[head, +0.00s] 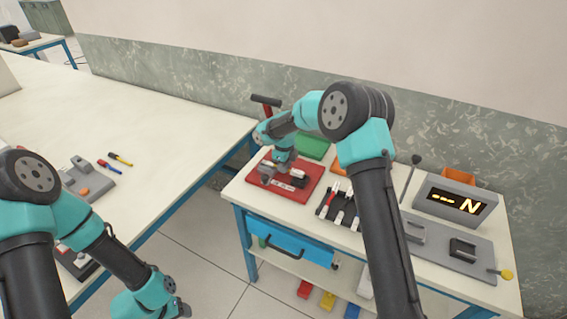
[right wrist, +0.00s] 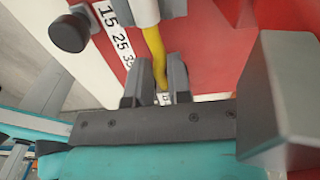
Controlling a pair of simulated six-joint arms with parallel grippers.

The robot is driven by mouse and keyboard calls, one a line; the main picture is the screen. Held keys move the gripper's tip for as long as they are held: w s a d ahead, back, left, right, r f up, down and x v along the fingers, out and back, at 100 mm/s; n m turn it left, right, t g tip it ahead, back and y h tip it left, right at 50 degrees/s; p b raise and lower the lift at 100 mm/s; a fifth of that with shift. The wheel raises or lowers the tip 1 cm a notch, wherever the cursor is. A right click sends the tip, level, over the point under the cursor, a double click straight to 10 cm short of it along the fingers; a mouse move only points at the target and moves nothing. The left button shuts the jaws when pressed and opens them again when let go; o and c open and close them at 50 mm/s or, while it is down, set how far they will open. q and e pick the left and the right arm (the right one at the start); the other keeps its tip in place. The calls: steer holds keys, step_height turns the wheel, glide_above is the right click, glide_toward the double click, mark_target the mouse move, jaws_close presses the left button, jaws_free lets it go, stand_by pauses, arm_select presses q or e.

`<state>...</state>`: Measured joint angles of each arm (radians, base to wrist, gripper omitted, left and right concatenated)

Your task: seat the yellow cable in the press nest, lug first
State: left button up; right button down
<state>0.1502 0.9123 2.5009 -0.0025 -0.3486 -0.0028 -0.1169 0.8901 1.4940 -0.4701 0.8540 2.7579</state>
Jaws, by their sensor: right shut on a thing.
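In the head view my right gripper (head: 284,166) is low over the red press base (head: 311,187), and the cable is too small to tell there. The red base also shows in the right wrist view (right wrist: 215,50). I cannot tell which part is the nest, or whether the cable touches it.
A red lever with a black handle (head: 266,101) stands behind the base. A black-and-white rack (head: 340,207) is at right. A green tray (head: 314,147) lies behind. A large grey block (right wrist: 287,85) is close beside my right gripper.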

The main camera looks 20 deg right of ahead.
steer(key=shift+f, duration=0.45)
steer(key=c, duration=1)
jaws_free()
